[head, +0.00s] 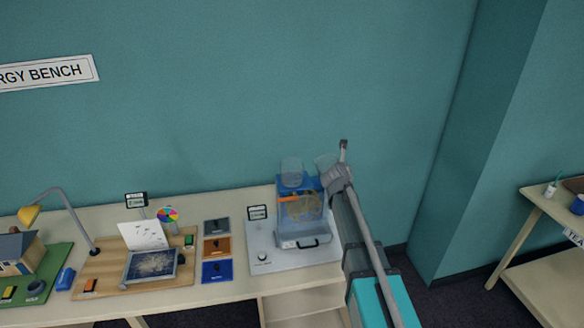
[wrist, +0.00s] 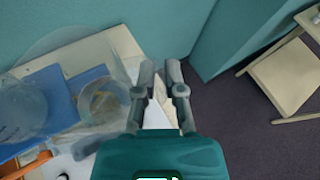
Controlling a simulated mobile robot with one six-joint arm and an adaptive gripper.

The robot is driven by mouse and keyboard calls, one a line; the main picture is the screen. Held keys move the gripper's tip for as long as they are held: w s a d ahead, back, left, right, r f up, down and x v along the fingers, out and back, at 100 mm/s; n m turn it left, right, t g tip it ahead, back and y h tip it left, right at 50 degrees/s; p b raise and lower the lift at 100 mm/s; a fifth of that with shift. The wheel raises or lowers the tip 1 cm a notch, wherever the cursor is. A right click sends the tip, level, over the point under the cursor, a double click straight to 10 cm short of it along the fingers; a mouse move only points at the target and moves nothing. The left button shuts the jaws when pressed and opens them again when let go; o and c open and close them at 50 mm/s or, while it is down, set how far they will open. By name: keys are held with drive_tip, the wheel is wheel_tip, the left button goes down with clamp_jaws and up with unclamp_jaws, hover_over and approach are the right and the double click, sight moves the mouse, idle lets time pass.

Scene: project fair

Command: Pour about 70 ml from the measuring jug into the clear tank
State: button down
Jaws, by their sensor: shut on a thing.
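The clear tank (head: 291,171) is a round see-through vessel on top of a blue stand (head: 290,186). In the wrist view the tank (wrist: 18,112) is at the left edge. The clear measuring jug (head: 324,161) is just right of the tank at about the same height, partly hidden by my gripper (head: 338,172). In the wrist view the jug (wrist: 104,100) lies left of the fingers and looks close to the tank. My gripper (wrist: 161,90) is shut on the jug, seemingly at its handle side. Whether the jug is tilted, and its water level, I cannot tell.
Below the tank are an orange spout (head: 288,199), a wheel in a clear box and a pale base board (head: 262,262). A small sign (head: 257,213) stands at left. Coloured tiles (head: 217,247) and a lamp (head: 64,215) are farther left. The wall is close behind.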

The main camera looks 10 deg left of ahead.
drive_tip(key=shift+s+d+f+m+y+b, duration=0.1)
drive_tip(key=shift+d+f+m+y+b, duration=0.6)
drive_tip(key=shift+f+m, duration=0.25)
drive_tip(key=shift+d, duration=0.15)
drive_tip(key=shift+s+f, duration=0.1)
